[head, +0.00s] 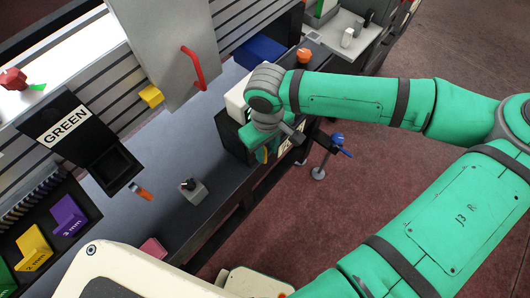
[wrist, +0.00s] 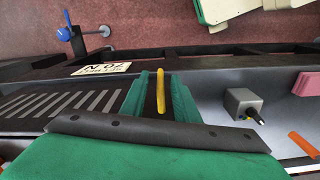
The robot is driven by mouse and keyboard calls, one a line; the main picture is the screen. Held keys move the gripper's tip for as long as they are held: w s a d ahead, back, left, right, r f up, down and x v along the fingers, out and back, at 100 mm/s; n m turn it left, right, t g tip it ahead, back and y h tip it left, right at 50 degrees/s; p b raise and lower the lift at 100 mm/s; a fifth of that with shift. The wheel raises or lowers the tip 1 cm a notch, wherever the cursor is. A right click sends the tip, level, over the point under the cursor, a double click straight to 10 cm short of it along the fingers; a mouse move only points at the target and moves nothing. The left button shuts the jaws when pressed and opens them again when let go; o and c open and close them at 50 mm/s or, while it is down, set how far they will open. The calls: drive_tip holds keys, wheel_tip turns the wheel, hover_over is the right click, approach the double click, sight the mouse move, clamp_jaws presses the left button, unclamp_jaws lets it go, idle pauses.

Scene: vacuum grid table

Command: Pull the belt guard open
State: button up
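A dark slatted cover (wrist: 45,108), which looks like the belt guard, shows in the wrist view at the left of my fingers. A yellow bar handle (wrist: 161,92) stands between my fingertips. My gripper (wrist: 160,98) is open, with one green finger on each side of the bar and a gap visible on both sides. In the head view my gripper (head: 264,152) is at the table's front edge, by a black housing (head: 232,142); my wrist hides most of the handle and cover there.
A lettered plate (wrist: 102,69) is on the front edge. A grey knob box (head: 194,191) and orange piece (head: 140,191) lie on the table. A grey panel (head: 165,45) has a red handle (head: 194,68). A blue-knobbed post (head: 337,138) stands beyond the edge. Open floor lies in front.

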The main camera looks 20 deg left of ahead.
drive_tip(key=f, duration=0.2)
drive_tip(key=shift+a+f, duration=0.2)
drive_tip(key=shift+f, duration=0.15)
drive_tip(key=shift+w+f, duration=0.1)
drive_tip(key=shift+f, duration=0.1)
drive_tip(key=shift+w, duration=0.15)
drive_tip(key=c, duration=0.4)
drive_tip(key=shift+a, duration=0.1)
clamp_jaws()
